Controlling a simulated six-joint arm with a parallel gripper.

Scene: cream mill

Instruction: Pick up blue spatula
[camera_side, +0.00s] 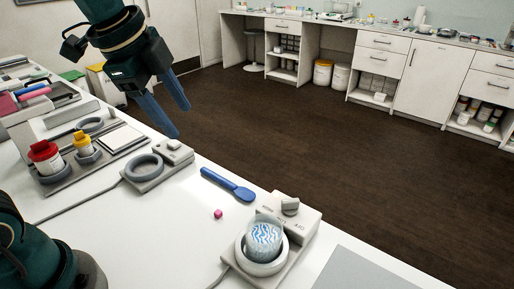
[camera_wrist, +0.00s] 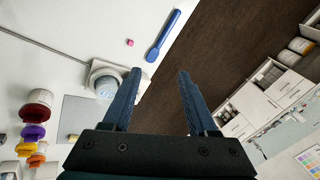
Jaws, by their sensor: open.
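The blue spatula (camera_side: 228,184) lies flat on the white table near its far edge, between a small grey device and a mixer-like device. In the wrist view the blue spatula (camera_wrist: 162,36) lies at the upper middle, close to the table edge and beyond the fingertips. My gripper (camera_side: 163,122) is raised above the far edge of the table, up and to the left of the spatula. Its two blue fingers are apart with nothing between them. In the wrist view my gripper (camera_wrist: 160,72) also shows open and empty.
A small pink cube (camera_side: 218,214) lies near the spatula. A device with a ring and a patterned beaker (camera_side: 264,238) stands to the right. A ring device (camera_side: 146,168) and a tray with red-capped (camera_side: 45,157) and yellow-capped jars stand left. The dark floor lies beyond the table edge.

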